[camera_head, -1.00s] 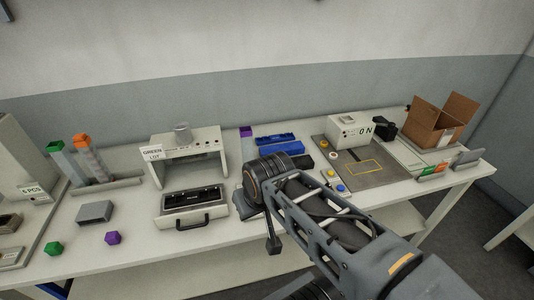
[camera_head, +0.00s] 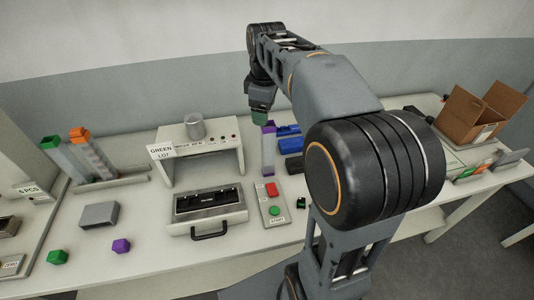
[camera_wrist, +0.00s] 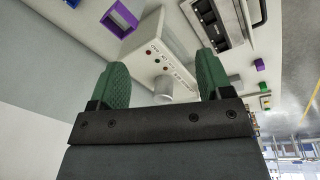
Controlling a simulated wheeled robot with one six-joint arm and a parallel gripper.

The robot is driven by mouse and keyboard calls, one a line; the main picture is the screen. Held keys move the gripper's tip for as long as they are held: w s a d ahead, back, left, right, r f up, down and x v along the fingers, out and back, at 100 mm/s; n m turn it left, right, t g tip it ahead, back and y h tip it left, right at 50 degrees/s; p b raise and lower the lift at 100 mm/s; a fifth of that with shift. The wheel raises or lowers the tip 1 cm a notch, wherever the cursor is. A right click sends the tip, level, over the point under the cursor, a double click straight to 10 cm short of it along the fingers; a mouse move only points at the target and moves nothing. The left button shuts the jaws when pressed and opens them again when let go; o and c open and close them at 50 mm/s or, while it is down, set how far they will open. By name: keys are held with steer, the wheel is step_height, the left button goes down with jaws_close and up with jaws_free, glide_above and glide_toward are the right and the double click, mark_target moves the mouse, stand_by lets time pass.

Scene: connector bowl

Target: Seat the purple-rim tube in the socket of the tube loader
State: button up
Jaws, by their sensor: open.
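The purple-rim tube (camera_head: 268,150) stands upright on the bench to the right of the white GREEN LOT unit (camera_head: 233,163). Its open square purple rim (camera_wrist: 119,19) shows in the wrist view, beyond and left of my fingertips. My gripper (camera_head: 259,119) is above the bench, close to the tube's top in the head view. In the wrist view my gripper (camera_wrist: 164,72) has its two green fingers wide apart with nothing held. No socket can be made out clearly, and I cannot tell which unit is the tube loader.
A handled tray unit (camera_head: 208,208) and a red-and-green button box (camera_head: 271,205) stand in front. Green-rim and orange-rim tubes (camera_head: 90,157) stand at left. Blue bins (camera_head: 290,145) lie right of the purple-rim tube. A cardboard box (camera_head: 482,110) is far right.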

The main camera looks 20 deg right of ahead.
mark_target(268, 129)
steer(key=w+d+f+n+g, duration=0.1)
steer(key=w+d+n+g, duration=0.1)
steer(key=w+d+n, duration=0.4)
steer(key=shift+m, duration=0.3)
steer(key=f, duration=0.2)
steer(key=a+f, duration=0.1)
steer(key=f, duration=0.4)
steer(key=shift+w+a+f, duration=0.15)
steer(key=shift+w+f, duration=0.25)
steer(key=shift+w+f+p, duration=0.1)
steer(key=shift+f+p, duration=0.45)
steer(key=shift+f, duration=2.15)
steer(key=shift+c, duration=0.2)
jaws_close()
steer(key=shift+r, duration=0.15)
